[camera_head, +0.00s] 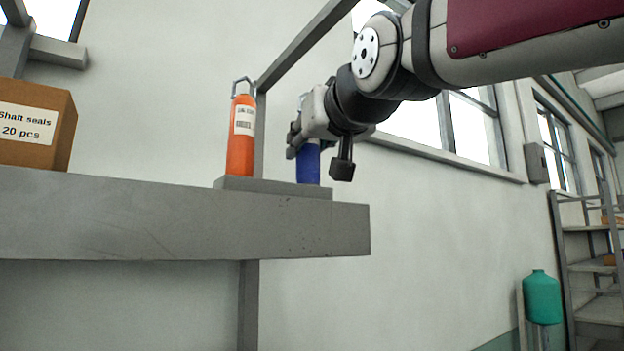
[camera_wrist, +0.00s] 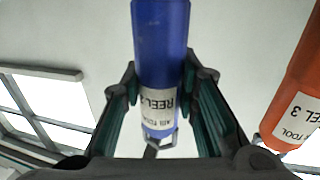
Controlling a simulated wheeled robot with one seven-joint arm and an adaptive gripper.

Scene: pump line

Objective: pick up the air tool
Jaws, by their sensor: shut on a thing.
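A blue cylinder (camera_head: 308,168) with a white label and a metal hook at its top stands upright on a grey slab at the shelf's right end. In the wrist view the blue cylinder (camera_wrist: 160,40) is between my fingers; its label reads "REEL" and partly "AIR TO", with the rest unclear. My gripper (camera_head: 303,137) is shut on its upper part; the fingers (camera_wrist: 160,78) touch it from both sides. An orange cylinder (camera_head: 241,138) with a hook and label stands to its left; in the wrist view the orange cylinder (camera_wrist: 300,85) reads "TOOL" and 3.
The grey slab (camera_head: 275,187) lies on a thick grey shelf (camera_head: 180,225). A cardboard box (camera_head: 35,125) marked "Shaft seals" is at far left. A grey diagonal bar (camera_head: 300,45) runs behind the cylinders.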

